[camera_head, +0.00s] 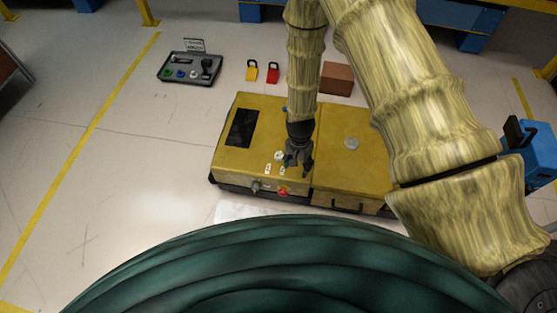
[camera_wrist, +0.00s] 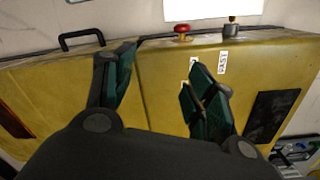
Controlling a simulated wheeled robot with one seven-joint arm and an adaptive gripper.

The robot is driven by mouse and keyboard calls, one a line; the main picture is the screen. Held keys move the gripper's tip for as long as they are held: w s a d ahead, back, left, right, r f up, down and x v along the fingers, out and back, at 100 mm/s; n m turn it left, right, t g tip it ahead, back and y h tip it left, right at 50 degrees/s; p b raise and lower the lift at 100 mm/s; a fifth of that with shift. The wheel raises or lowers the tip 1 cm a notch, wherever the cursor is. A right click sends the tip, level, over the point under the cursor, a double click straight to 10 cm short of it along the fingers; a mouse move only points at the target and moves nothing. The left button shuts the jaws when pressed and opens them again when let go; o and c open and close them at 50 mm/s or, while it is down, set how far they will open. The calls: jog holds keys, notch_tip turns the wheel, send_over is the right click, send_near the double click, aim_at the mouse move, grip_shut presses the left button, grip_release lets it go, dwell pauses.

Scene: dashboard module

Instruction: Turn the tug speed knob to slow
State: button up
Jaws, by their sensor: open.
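The yellow tug (camera_head: 240,165) stands below my arm, and its yellow top also shows in the wrist view (camera_wrist: 160,75). A small pale round knob (camera_head: 279,155), probably the speed knob, is on its top, just left of my gripper (camera_head: 298,167). Two white labels lie in front of it; one reads FAST (camera_wrist: 222,62), and the other (camera_wrist: 193,63) is partly covered by a finger. My gripper (camera_wrist: 164,65) is open and empty, pointing down over the tug. The pale knob is not visible in the wrist view, perhaps hidden by the right finger. Its pointer direction is unclear.
A red button (camera_head: 283,192) and a grey metal knob (camera_head: 256,187) stick out at the tug's front edge. A black panel (camera_head: 241,128) lies left on the tug. A control tray (camera_head: 189,68), yellow and red padlocks (camera_head: 272,72) and a brown box (camera_head: 337,78) stand behind.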

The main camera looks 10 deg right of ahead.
aim_at(279, 155)
jog(key=w+a+m+b, duration=0.4)
jog(key=w+b, duration=0.3)
jog(key=w, duration=0.7)
jog(key=f, duration=0.3)
jog(key=f+b, duration=0.1)
jog(key=f, duration=0.3)
jog(key=s+f+b, duration=0.1)
jog(key=f, duration=0.3)
jog(key=shift+a, duration=0.1)
jog(key=c, duration=1)
